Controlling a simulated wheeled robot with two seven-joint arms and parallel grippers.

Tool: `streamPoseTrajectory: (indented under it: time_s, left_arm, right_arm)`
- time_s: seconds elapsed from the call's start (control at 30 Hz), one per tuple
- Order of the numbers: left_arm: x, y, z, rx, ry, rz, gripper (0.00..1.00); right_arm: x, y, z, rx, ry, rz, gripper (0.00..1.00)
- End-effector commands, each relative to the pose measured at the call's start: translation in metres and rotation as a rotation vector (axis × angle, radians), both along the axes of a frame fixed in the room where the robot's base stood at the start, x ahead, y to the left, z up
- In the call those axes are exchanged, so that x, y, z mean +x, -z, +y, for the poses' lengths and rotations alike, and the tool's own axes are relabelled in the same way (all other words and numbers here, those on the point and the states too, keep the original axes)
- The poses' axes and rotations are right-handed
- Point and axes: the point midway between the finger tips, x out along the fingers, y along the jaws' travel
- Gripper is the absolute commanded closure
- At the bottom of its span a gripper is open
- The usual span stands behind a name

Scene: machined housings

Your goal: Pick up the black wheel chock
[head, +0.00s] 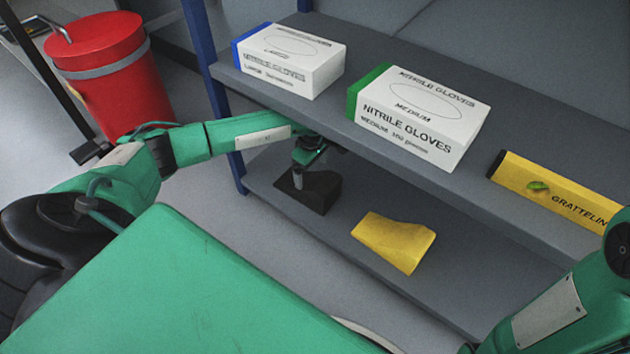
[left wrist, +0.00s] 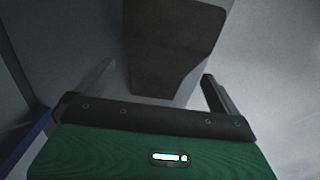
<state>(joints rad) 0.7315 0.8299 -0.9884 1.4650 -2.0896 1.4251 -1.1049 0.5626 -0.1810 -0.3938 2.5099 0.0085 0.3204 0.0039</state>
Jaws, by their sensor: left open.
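The black wheel chock (head: 316,192) lies on the lower shelf, left of a yellow chock of similar wedge shape. In the left wrist view the black chock (left wrist: 172,45) shows ahead of my gripper, between and beyond its fingers. My left gripper (head: 299,179) reaches in under the upper shelf and is at the black chock, partly in front of it. In the left wrist view my left gripper (left wrist: 155,80) has its two fingers wide apart with nothing held. Whether a finger touches the chock cannot be told. The right gripper is out of view; only part of my right arm shows.
The yellow chock (head: 393,242) lies on the lower shelf (head: 345,262). The upper shelf (head: 340,118) carries two glove boxes (head: 290,60) (head: 418,115) and a yellow tube (head: 550,192). A blue post (head: 207,75) stands at the left. A red bin (head: 115,80) is behind my left arm.

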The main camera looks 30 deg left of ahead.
Motion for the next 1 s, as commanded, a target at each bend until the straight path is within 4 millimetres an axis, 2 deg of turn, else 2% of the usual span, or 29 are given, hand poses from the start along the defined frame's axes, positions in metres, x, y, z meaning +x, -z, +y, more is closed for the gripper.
streamPoseTrajectory:
  time_s: [0.03, 0.27, 0.63, 0.97, 1.0]
  left_arm:
    - [0.000, 0.009, 0.000, 0.000, 0.000, 0.000, 0.00]
    - [-0.001, 0.019, -0.001, 0.000, 0.000, 0.000, 0.00]
    - [-0.003, 0.059, -0.006, -0.001, 0.000, 0.001, 0.00]
    - [-0.003, 0.062, -0.006, 0.000, 0.000, 0.000, 0.00]
    - [-0.003, 0.062, -0.006, 0.000, 0.000, 0.000, 0.08]
  right_arm:
    - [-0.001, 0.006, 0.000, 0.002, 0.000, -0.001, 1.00]
    - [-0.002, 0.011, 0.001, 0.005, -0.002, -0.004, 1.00]
    - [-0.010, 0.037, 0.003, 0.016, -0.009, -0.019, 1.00]
    - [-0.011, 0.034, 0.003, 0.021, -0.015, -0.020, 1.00]
    - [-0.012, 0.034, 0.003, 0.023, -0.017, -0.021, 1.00]
